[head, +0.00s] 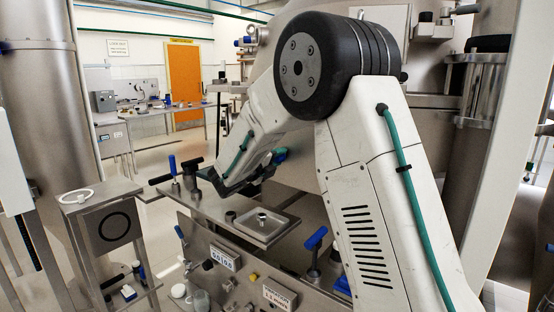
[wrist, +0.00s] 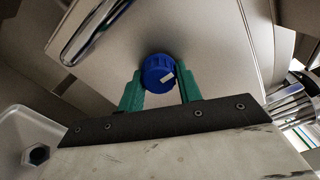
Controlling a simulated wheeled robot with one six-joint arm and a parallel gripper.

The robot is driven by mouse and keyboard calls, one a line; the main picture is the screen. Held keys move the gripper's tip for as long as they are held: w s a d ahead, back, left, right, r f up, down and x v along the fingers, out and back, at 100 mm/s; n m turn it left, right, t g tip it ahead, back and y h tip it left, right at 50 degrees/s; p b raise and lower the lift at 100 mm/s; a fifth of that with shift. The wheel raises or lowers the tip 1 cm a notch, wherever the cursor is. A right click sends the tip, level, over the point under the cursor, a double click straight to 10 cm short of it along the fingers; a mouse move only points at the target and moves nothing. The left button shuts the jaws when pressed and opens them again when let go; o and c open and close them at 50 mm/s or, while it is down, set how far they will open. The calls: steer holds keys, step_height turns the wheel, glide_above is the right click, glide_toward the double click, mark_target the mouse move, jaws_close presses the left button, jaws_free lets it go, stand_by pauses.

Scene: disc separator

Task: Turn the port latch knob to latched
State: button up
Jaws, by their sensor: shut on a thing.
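The port latch knob (wrist: 157,72) is a round blue knob with a ribbed rim and a white pointer mark, seen in the wrist view on a flat metal panel. The white mark points to the right and slightly up. My gripper (wrist: 160,84) has green fingers on both sides of the knob and is shut on it. In the head view my arm reaches down to the left over the steel bench, and my gripper (head: 230,185) is partly hidden. I cannot make out the knob there.
A steel bench (head: 195,203) with a square tray (head: 283,230) lies below my arm. Blue T-handles (head: 316,238) stand near it. A bent metal handle (wrist: 95,30) is on the panel close to the knob. A stand (head: 100,205) is at left.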

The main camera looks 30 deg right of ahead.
steer(key=shift+r, duration=0.1)
steer(key=o, duration=1)
steer(key=shift+a, duration=0.1)
steer(key=v, duration=0.7)
steer(key=shift+s+a, duration=0.1)
steer(key=shift+a, duration=0.25)
